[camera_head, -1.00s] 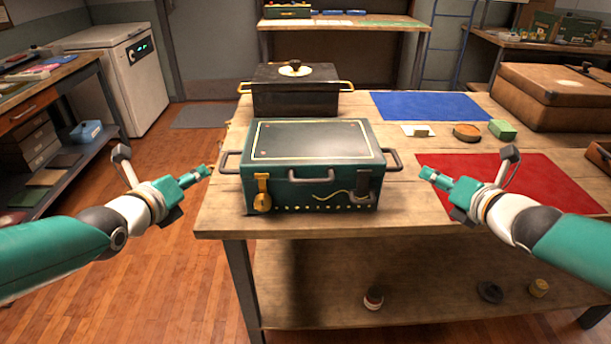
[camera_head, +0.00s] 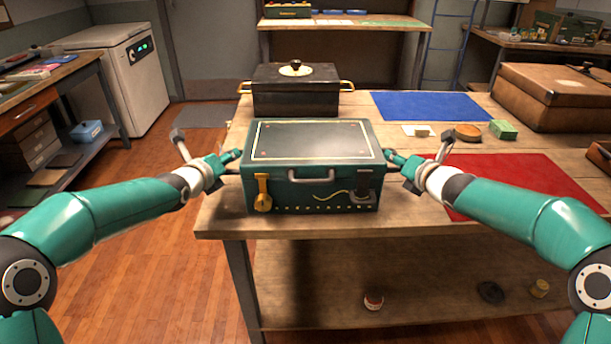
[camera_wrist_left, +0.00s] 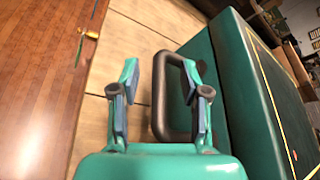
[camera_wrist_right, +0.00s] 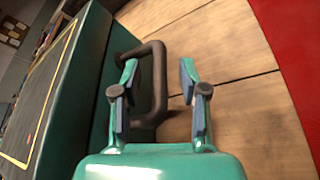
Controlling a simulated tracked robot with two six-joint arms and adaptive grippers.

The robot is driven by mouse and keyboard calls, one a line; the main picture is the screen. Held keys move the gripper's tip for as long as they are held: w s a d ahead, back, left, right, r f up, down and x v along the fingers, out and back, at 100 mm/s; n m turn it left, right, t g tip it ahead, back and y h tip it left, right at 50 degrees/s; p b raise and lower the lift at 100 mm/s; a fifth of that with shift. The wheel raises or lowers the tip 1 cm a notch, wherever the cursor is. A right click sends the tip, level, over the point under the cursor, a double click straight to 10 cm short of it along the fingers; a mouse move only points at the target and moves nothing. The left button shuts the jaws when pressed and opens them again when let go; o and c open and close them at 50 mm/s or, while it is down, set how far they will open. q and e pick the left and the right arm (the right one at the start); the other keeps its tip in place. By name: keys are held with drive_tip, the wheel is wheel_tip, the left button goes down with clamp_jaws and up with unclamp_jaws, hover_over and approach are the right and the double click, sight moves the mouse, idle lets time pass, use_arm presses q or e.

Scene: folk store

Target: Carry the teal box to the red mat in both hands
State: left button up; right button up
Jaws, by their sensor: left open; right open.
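The teal box (camera_head: 312,142) stands on the wooden table with its dark lid shut. Its left handle (camera_wrist_left: 158,108) shows in the left wrist view and its right handle (camera_wrist_right: 160,85) in the right wrist view. My left gripper (camera_head: 234,158) is open at the box's left side, with the handle's outer bar between its fingers. My right gripper (camera_head: 392,161) is open at the right side, with that handle's bar between its fingers. Neither gripper is closed on a handle. The red mat (camera_head: 535,188) lies flat to the right, partly hidden by my right arm.
A dark box with yellow handles (camera_head: 294,93) stands right behind the teal box. A brown case (camera_head: 560,95) stands farther right. The red mat is mostly clear.

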use_arm(q)
drive_tip(key=shift+w, duration=0.15)
use_arm(e)
drive_tip(key=shift+w, duration=0.1)
use_arm(q)
drive_tip(key=shift+c, duration=0.2)
clamp_jaws()
use_arm(e)
clamp_jaws()
drive_tip(key=shift+f, duration=0.1)
use_arm(q)
drive_tip(key=shift+r, duration=0.2)
use_arm(e)
drive_tip(key=shift+d+r, duration=0.1)
drive_tip(key=shift+r, duration=0.15)
